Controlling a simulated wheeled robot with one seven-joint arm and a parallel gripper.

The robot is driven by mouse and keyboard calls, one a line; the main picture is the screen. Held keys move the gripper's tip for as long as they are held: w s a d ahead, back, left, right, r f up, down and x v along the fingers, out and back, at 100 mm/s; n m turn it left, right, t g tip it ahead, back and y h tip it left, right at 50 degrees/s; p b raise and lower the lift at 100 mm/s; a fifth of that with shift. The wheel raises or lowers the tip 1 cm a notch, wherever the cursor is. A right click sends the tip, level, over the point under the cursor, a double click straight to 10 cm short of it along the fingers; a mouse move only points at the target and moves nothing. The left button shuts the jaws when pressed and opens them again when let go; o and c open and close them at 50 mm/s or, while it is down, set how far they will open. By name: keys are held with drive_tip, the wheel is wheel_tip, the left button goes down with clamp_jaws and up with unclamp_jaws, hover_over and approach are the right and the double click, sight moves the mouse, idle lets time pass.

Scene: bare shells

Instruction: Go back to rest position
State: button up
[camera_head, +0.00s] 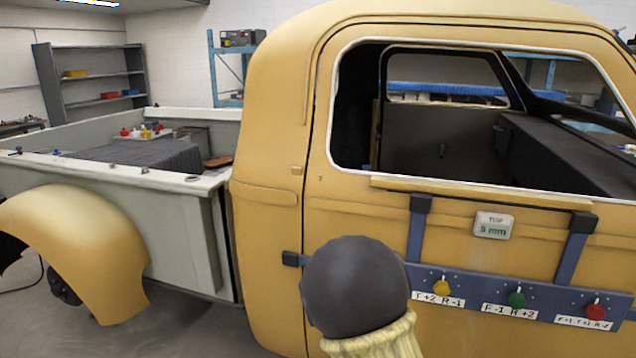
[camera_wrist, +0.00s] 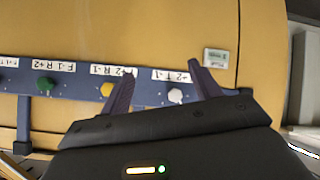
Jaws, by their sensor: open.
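My gripper (camera_wrist: 161,69) shows in the wrist view with its two dark fingers spread apart. It is over a blue rail (camera_wrist: 148,92) on the yellow truck door. A white knob (camera_wrist: 175,95) appears between the fingers, with no visible grip on it. A yellow knob (camera_wrist: 106,89) is just left of the fingers and a green knob (camera_wrist: 44,84) is farther left. In the head view the rail (camera_head: 480,294) carries the yellow knob (camera_head: 441,287), the green knob (camera_head: 516,299) and a red knob (camera_head: 596,311). The gripper is not visible there.
The yellow truck cab (camera_head: 272,180) stands close in front. Its grey bed (camera_head: 195,235) and a loose-looking fender (camera_head: 85,240) lie left. A small sign reading 5 mm (camera_head: 494,226) is on the door. Shelves (camera_head: 95,85) stand behind; some floor is clear at lower left.

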drive_tip(key=s+r+g+y+p, duration=0.1)
drive_tip(key=s+r+g+p, duration=0.1)
drive_tip(key=s+r, duration=0.3)
drive_tip(key=s+r+g+y+p, duration=0.2)
drive_tip(key=s+r+g, duration=0.3)
drive_tip(key=s, duration=0.8)
drive_tip(key=shift+d+r+p, duration=0.4)
drive_tip(key=shift+r+p, duration=0.3)
drive_tip(key=shift+p, duration=0.05)
drive_tip(key=shift+w+d, duration=0.1)
drive_tip(key=shift+w, duration=0.05)
